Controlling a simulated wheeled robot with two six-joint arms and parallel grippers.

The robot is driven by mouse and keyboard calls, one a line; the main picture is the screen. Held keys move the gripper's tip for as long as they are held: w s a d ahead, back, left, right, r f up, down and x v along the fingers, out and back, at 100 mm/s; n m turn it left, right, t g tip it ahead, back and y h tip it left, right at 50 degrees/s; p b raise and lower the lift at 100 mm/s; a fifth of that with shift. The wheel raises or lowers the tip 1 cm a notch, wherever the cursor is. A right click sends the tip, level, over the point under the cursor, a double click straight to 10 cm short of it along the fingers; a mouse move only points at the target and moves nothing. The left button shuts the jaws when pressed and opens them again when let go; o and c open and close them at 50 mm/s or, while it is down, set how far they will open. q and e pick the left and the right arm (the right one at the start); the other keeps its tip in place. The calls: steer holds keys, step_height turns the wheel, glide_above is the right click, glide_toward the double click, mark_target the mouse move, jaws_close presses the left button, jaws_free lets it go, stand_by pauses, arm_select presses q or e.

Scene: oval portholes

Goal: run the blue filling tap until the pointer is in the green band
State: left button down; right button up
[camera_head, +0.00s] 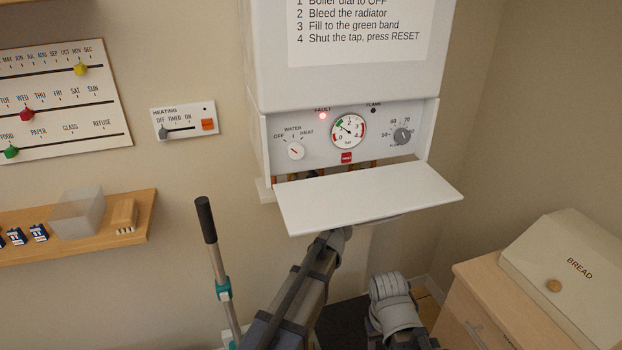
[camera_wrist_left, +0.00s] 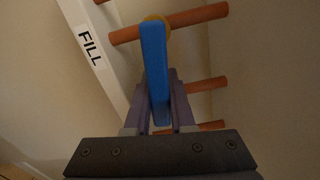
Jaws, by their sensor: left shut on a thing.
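The blue filling tap's lever (camera_wrist_left: 154,50) stands upright in the left wrist view, in front of a copper pipe with a yellow ring. My left gripper (camera_wrist_left: 159,100) is shut on the lever's lower part. In the head view my left arm reaches up to the lowered white flap, which hides the tap and fingertips. The round pressure gauge (camera_head: 348,131) is on the boiler panel. Its dark pointer leans up and left, near the green band at the upper left; whether it lies inside is too small to tell. My right gripper cannot be made out.
The white flap (camera_head: 366,194) sticks out below the boiler panel. A FILL label (camera_wrist_left: 90,48) is on a white strip beside several copper pipes. The red fault lamp (camera_head: 323,116) is lit above the red button (camera_head: 346,157). A bread box (camera_head: 565,265) stands at right.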

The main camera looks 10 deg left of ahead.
arm_select(q)
steer(key=shift+r+n+p, duration=0.35)
steer(key=shift+r+n, duration=0.1)
steer(key=shift+n, duration=0.55)
steer(key=c, duration=1)
jaws_free()
steer(key=shift+c, duration=0.2)
steer(key=shift+d, duration=0.1)
steer(key=v, duration=0.7)
steer(key=shift+s+d, duration=0.2)
steer(key=shift+s, duration=0.1)
